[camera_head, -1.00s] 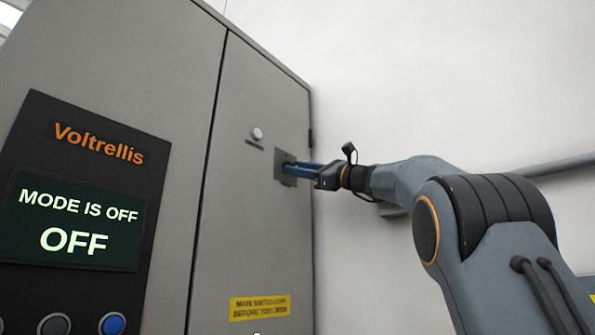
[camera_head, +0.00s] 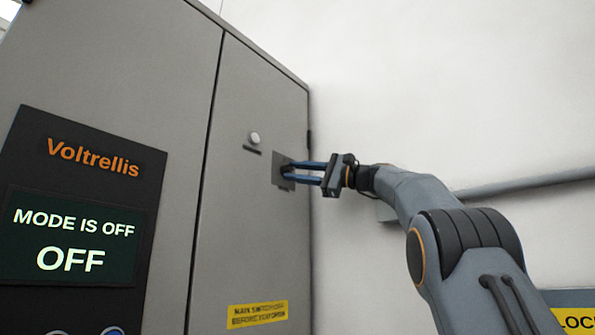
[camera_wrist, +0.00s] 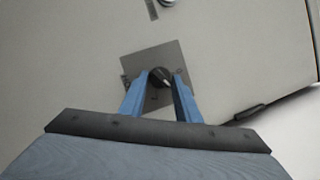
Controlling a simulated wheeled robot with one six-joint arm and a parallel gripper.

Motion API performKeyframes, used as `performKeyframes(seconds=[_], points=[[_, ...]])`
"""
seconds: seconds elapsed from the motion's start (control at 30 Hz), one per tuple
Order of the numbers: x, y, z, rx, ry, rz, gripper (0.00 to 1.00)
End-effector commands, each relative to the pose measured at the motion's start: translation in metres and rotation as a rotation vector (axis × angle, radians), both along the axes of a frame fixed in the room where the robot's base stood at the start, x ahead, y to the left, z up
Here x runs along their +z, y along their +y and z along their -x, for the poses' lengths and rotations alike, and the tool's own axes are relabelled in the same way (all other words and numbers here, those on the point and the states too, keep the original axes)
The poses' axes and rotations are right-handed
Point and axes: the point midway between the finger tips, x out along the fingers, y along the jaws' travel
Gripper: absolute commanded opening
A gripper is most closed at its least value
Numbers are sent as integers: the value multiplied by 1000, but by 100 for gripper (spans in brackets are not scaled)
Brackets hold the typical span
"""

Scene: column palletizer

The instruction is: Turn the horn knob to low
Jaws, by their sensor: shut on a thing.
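A dark round knob (camera_wrist: 160,77) with a pale mark sits on a square grey plate (camera_wrist: 175,58) on the cabinet door. The plate also shows in the head view (camera_head: 279,180), near the door's right edge. My gripper (camera_wrist: 158,82) has its two blue fingers on either side of the knob, shut on it. In the head view my gripper (camera_head: 288,172) reaches the plate from the right. The fingers partly hide the knob, and no horn or low label is readable.
A pale round button (camera_head: 254,138) is above and left of the plate. The black Voltrellis panel's display (camera_head: 70,240) reads "MODE IS OFF". A yellow label (camera_head: 257,314) is low on the door. A grey pipe (camera_head: 525,185) runs along the white wall.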

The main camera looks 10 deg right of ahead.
Motion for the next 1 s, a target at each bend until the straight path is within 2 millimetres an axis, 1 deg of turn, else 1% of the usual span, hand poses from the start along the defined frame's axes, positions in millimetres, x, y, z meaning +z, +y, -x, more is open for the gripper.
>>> performKeyframes(seconds=[0.3, 0.33, 0.4, 0.43, 0.77, 0.87, 1.0], points=[[-2, 1, -1, 3, 2, 2, 7], [-2, 1, -1, 2, 3, 3, 33], [-2, 0, -1, 2, 3, 3, 45], [-2, 0, -1, 1, 2, 2, 47], [1, 0, 0, -1, 1, 1, 47], [6, 0, -1, 0, -1, 2, 47], [21, 0, 0, 1, -2, 2, 47]])
